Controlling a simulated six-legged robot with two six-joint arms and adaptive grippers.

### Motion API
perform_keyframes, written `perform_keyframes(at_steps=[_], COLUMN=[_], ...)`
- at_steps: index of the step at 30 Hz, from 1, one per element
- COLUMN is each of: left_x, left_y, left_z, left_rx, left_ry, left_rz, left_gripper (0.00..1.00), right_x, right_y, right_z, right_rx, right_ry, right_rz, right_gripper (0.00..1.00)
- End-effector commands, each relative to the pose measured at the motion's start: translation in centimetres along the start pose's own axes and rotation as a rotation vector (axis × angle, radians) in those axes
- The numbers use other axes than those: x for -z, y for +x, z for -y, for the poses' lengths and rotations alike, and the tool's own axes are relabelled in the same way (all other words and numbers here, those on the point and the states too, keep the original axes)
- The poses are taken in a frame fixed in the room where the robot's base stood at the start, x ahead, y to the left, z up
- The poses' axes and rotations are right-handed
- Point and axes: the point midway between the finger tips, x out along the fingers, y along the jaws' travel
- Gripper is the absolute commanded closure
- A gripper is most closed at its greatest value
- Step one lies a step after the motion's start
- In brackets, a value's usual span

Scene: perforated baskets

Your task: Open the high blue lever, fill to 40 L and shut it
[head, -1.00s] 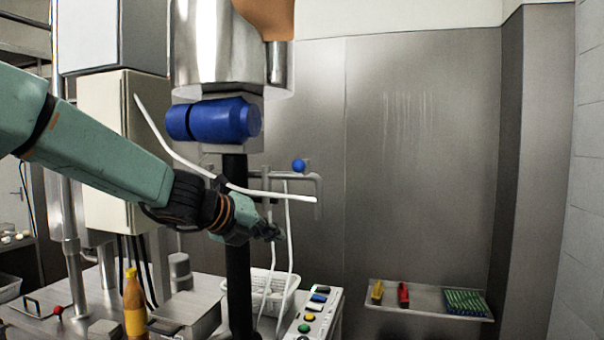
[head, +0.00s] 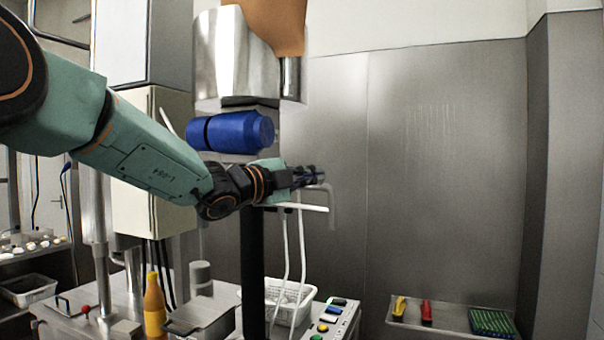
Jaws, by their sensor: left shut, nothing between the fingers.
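My left gripper (head: 312,177) reaches in from the left and is shut, with nothing visible held. Its fingertips are at the grey bent pipe (head: 331,205), just right of the large blue cylinder (head: 235,132). The blue ball knob that showed above this pipe is now hidden behind or among the fingers. I cannot tell whether the fingers touch it. The blue cylinder lies sideways under a shiny steel vessel (head: 240,60). No litre reading is legible. My right gripper is not in view.
A white perforated basket (head: 298,312) stands below, beside a panel of coloured buttons (head: 330,320). An orange bottle (head: 154,305) stands on the steel table. A wall shelf (head: 455,330) at lower right holds small coloured items. The space before the right wall is clear.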

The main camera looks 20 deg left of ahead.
Motion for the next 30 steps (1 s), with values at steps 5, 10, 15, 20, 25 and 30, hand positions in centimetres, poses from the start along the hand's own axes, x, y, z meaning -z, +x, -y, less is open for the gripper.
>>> perform_keyframes(at_steps=[5,10,15,20,25,30], left_x=[0.1,-0.3,-2.5,-3.4,-3.6,-3.6], left_y=[3.4,5.5,4.5,4.1,4.1,4.1], left_z=[0.1,0.2,0.2,0.1,-0.1,-0.1], left_rx=[-0.003,0.0,0.0,0.0,-0.001,-0.001], left_ry=[0.003,-0.001,-0.001,0.002,0.002,0.002], left_rz=[-0.001,0.003,0.003,0.003,0.003,0.003], left_gripper=[1.0,1.0,1.0,1.0,1.0,1.0], right_x=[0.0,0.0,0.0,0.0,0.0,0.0], right_y=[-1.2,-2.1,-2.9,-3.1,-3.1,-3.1], right_z=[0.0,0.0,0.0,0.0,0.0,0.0], right_rx=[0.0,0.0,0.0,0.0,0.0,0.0], right_ry=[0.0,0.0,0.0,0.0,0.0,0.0], right_rz=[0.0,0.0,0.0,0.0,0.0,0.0], right_gripper=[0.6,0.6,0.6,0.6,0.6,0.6])
